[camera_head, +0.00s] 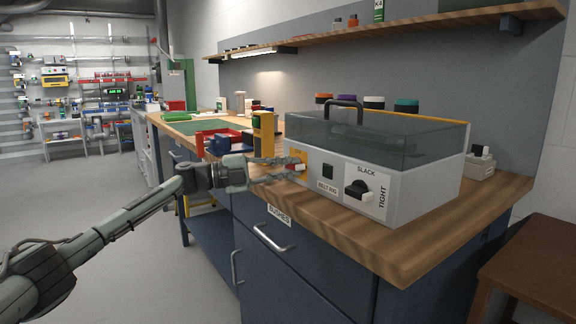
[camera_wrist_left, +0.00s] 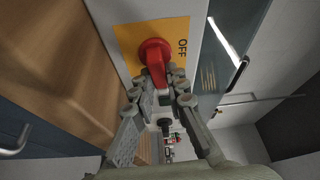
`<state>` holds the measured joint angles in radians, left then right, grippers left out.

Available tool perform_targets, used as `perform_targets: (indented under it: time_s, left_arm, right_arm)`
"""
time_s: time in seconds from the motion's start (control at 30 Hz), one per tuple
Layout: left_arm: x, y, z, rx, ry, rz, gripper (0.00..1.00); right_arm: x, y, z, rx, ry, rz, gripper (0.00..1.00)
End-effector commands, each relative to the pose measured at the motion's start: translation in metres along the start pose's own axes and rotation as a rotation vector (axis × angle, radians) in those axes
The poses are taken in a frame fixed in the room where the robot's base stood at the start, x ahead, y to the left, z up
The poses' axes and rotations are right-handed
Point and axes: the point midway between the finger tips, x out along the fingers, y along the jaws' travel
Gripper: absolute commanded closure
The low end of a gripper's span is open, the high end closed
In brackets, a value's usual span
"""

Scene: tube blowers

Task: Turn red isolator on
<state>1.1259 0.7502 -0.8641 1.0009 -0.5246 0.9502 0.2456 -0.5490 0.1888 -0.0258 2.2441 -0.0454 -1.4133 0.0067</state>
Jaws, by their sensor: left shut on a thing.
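The red isolator (camera_wrist_left: 152,50) is a round red knob with a bar handle on a yellow plate (camera_wrist_left: 126,37). The word OFF is printed on the plate beside the knob. The plate is on the left end of the grey belt rig box's front (camera_head: 411,208). My left gripper (camera_head: 296,167) reaches it from the left. In the left wrist view its fingers (camera_wrist_left: 166,84) are closed around the lower end of the red handle, which points down the picture towards the gripper. The fingers hide part of the handle. My right gripper is not in view.
The box has a clear cover with a dark handle (camera_head: 344,102) and a black SLACK/TIGHT knob (camera_head: 358,189). It stands on a wooden bench (camera_head: 420,242). Open floor lies left.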

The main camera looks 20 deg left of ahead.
Motion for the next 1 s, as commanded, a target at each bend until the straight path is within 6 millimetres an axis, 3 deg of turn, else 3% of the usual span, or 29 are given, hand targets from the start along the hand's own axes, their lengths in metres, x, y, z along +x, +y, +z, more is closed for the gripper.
perform_targets:
  time_s: [0.3, 0.83, 0.87, 1.0]
  left_arm:
    - [0.0002, 0.002, -0.0007, 0.107, 0.003, 0.046, 1.0]
    - [0.0001, 0.0029, -0.0006, 0.127, 0.003, 0.054, 1.0]
    - [0.0001, 0.0029, -0.0006, 0.127, 0.003, 0.054, 0.84]
    - [0.0001, 0.0027, -0.0004, 0.126, 0.002, 0.054, 0.67]
  right_arm:
    - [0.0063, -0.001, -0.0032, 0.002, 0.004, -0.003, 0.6]
    - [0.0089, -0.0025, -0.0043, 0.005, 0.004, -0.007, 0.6]
    - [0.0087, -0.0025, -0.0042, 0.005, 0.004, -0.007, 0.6]
    - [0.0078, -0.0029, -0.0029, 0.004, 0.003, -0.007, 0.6]
